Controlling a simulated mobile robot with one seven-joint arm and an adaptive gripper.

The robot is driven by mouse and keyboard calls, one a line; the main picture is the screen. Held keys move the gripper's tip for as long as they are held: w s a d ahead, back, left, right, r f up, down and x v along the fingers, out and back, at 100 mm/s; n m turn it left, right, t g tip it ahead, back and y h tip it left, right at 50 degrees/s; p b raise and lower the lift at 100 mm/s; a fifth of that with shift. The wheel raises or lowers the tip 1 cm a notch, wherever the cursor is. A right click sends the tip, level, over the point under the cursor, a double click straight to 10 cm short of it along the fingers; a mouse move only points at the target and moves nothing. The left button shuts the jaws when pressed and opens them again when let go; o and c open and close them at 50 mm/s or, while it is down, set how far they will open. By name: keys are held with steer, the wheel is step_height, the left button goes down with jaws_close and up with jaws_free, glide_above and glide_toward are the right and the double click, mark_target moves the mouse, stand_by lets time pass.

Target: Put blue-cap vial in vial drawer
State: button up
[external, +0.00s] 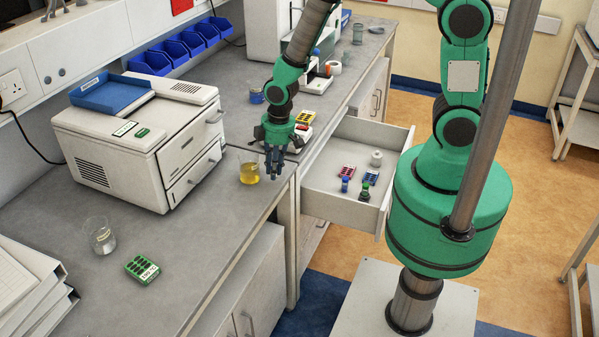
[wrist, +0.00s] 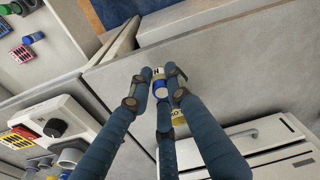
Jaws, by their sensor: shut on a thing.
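My gripper (external: 274,172) is over the counter beside the beaker of yellow liquid. In the wrist view, its fingers (wrist: 161,82) close around a small vial with a blue cap (wrist: 160,88) and a pale label. The fingers hide this vial in the external view. The vial drawer (external: 325,187) stands open to the right of the gripper, below counter height. It holds another blue-capped vial (external: 345,184), a green-capped vial (external: 365,191), a red rack (external: 346,171), a blue rack (external: 370,177) and a white round item (external: 376,158). Part of the drawer (wrist: 75,35) shows in the wrist view.
The yellow-liquid beaker (external: 249,173) stands close left of my gripper. A white device with a red and yellow rack (external: 306,117) is just behind. A large white machine (external: 140,140) is further left.

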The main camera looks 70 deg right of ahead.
steer(key=shift+m, duration=0.9)
steer(key=s+d, duration=0.2)
steer(key=d, duration=0.3)
steer(key=s+d+f+p, duration=0.1)
steer(key=s+d, duration=0.2)
steer(key=d, duration=0.2)
steer(key=s+d+f, duration=0.1)
steer(key=s+d, duration=0.2)
steer(key=d, duration=0.2)
steer(key=shift+d+f+p, duration=0.15)
steer(key=shift+f+p, duration=0.05)
steer(key=shift+p, duration=0.1)
steer(key=shift+s+d+f+m+g+h+b, duration=0.2)
steer(key=shift+s+d+f+m+b, duration=0.8)
steer(key=shift+d+f+m, duration=1.9)
steer(key=shift+s+d+f+m+g+h+b, duration=0.2)
steer(key=shift+s+d+f+m+b, duration=0.8)
steer(key=shift+d+f+m, duration=1.9)
steer(key=shift+s+d+f+m+h+b, duration=0.3)
steer(key=shift+s+d+f+m+b, duration=0.85)
steer(key=shift+f+m, duration=2.9)
steer(key=shift+s+d+f+n+p, duration=0.15)
steer(key=shift+d+f+n+p, duration=0.4)
steer(key=shift+f+n, duration=0.3)
steer(key=shift+f+b, duration=1.15)
steer(key=shift+f, duration=1.95)
steer(key=shift+f+b, duration=0.5)
steer(key=shift+f, duration=1.4)
